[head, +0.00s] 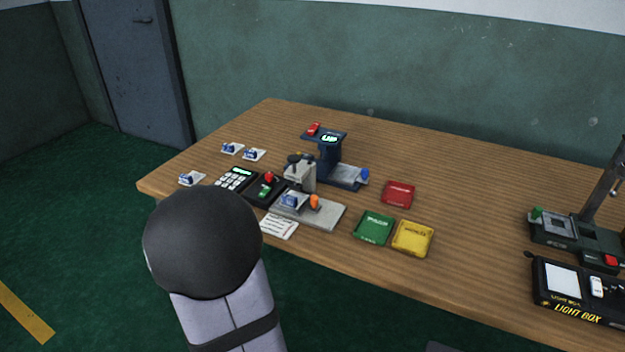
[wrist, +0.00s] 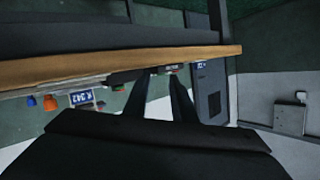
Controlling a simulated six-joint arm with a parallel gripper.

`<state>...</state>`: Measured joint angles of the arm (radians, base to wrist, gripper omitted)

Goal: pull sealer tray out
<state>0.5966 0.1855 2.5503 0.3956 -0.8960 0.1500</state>
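The sealer (head: 329,155) is a dark blue press with a red button and a lit display reading UP. Its grey tray (head: 346,172) lies low on the base, with a blue knob (head: 364,173) at its right end. How far the tray sits inside is hard to tell. The head view does not show my fingers; my dark arm joint covers the area left of the table's front edge.
A grey plate fixture (head: 325,215) with an orange knob stands in front of the sealer. A keypad (head: 237,179) is left; red (head: 398,194), green (head: 374,228) and yellow (head: 412,238) packs lie right. A light box (head: 575,295) is far right. The table's middle right is clear.

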